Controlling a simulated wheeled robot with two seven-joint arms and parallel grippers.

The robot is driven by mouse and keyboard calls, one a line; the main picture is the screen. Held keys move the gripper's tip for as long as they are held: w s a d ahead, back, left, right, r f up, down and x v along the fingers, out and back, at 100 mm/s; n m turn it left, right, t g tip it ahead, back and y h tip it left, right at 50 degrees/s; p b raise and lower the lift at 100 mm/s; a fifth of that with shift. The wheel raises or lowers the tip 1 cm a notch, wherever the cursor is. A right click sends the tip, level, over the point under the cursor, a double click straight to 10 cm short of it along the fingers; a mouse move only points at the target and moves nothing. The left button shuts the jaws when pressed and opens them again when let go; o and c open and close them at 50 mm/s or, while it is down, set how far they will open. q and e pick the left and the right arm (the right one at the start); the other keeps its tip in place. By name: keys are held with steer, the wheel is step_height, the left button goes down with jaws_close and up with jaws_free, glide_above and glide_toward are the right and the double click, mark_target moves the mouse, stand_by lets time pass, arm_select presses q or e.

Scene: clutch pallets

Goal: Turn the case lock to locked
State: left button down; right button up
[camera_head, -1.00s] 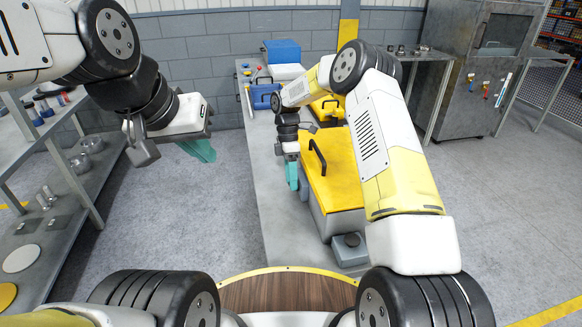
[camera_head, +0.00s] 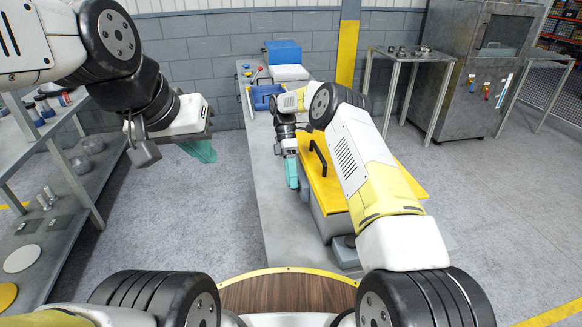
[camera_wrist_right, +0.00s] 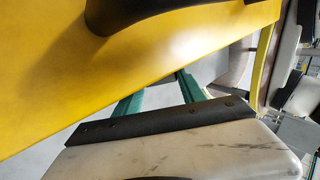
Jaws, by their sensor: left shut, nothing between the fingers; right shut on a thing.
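The case (camera_head: 326,194) is a grey box with a yellow lid and a black handle (camera_head: 318,158), standing on the grey bench. Its lid (camera_wrist_right: 150,65) fills the upper left of the right wrist view. My right gripper (camera_head: 292,180) points down at the case's left side, its teal fingers below the lid edge. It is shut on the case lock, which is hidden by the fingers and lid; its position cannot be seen. In the wrist view the right gripper's fingers (camera_wrist_right: 160,90) pass behind the lid edge. My left gripper (camera_head: 202,152) is shut and empty, over the floor left of the bench.
The bench (camera_head: 262,190) has a clear strip left of the case. A blue bin (camera_head: 264,97) and a blue box (camera_head: 282,53) are at its far end. A grey shelf (camera_head: 60,180) stands at the left. My right arm covers part of the case.

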steer(key=o, duration=1.4)
steer(key=shift+c, duration=0.2)
steer(key=shift+r, duration=0.25)
steer(key=r, duration=0.3)
steer(key=shift+s+r, duration=0.15)
steer(key=shift+s, duration=0.1)
steer(key=s+r, duration=0.1)
steer(key=s, duration=1.4)
steer(key=shift+s+a+r, duration=0.15)
steer(key=shift+s+a, duration=0.05)
steer(key=shift+s, duration=0.05)
